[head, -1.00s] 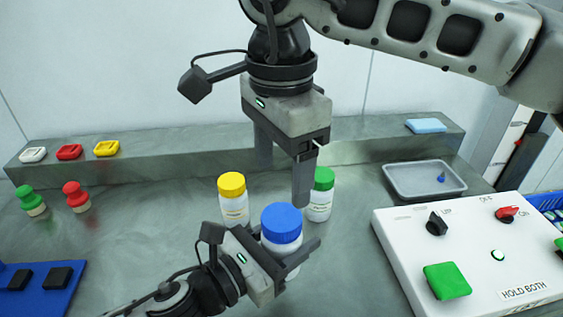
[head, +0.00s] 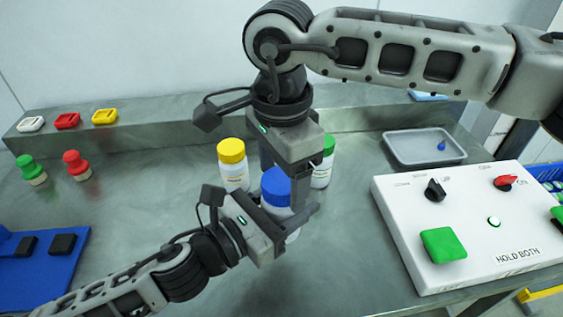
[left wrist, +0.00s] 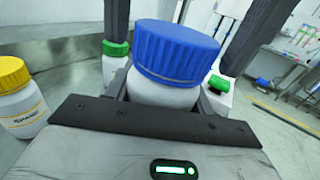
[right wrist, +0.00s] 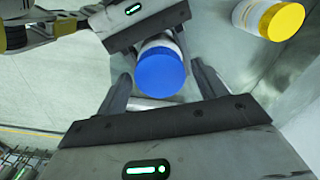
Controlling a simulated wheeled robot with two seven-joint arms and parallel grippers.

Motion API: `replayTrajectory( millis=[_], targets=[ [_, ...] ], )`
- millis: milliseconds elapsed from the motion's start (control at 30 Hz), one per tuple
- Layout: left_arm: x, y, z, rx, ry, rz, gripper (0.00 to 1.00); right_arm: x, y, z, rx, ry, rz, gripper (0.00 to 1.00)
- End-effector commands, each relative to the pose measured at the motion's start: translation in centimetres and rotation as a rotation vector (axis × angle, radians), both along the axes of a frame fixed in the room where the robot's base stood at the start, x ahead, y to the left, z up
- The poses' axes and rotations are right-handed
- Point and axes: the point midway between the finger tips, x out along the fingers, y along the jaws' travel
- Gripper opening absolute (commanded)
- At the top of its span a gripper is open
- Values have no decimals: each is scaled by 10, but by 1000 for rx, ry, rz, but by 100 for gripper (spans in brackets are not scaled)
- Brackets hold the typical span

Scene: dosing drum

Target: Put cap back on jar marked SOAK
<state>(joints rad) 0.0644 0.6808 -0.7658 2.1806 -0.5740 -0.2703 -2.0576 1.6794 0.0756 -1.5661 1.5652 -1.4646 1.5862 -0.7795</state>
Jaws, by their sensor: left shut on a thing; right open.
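A white jar (left wrist: 165,93) with a blue cap (head: 276,187) stands at the middle of the table. My left gripper (head: 280,222) is shut around the jar's body below the cap. The blue cap sits on the jar's top in the left wrist view (left wrist: 177,50); whether it is tight I cannot tell. My right gripper (head: 283,180) points down over the cap, open, one finger on each side. In the right wrist view, the cap (right wrist: 160,72) lies between these fingers, with gaps beside it. The jar's label is hidden, so I cannot read SOAK.
A yellow-capped jar (head: 232,165) and a green-capped jar (head: 324,165) stand close behind. A control box (head: 460,225) and a grey tray (head: 425,150) are at the right. A blue block with black pads (head: 40,262) is at the left. Bare table lies left of the jars.

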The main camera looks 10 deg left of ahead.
Motion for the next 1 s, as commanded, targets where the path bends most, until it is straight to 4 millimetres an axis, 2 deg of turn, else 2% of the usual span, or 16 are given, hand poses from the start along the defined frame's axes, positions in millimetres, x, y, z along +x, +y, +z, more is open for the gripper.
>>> replayTrajectory(
  millis=[133,167,300,333,467,700,867,900,967,1000],
  targets=[
    [0,0,1,-1,-1,0,0,0,0,0,0,0,0,70],
    [0,0,1,-1,-1,0,0,0,0,0,0,0,0,67],
    [0,0,1,-1,-1,0,0,0,0,0,0,0,0,28],
    [0,0,1,-1,-1,0,0,0,0,0,0,0,0,24],
    [0,0,1,-1,-1,0,0,0,0,0,0,0,-28,24],
    [0,0,0,-1,-1,0,0,0,0,0,1,-2,-410,24],
    [0,0,0,-1,-1,0,0,0,0,0,1,-2,-422,24],
    [0,0,0,-1,-1,0,0,0,0,0,1,-2,-422,60],
    [0,0,0,-1,-1,0,0,0,0,0,1,-2,-421,73],
    [0,0,0,-1,-1,0,0,0,0,0,1,-2,-421,73]
  ],
)
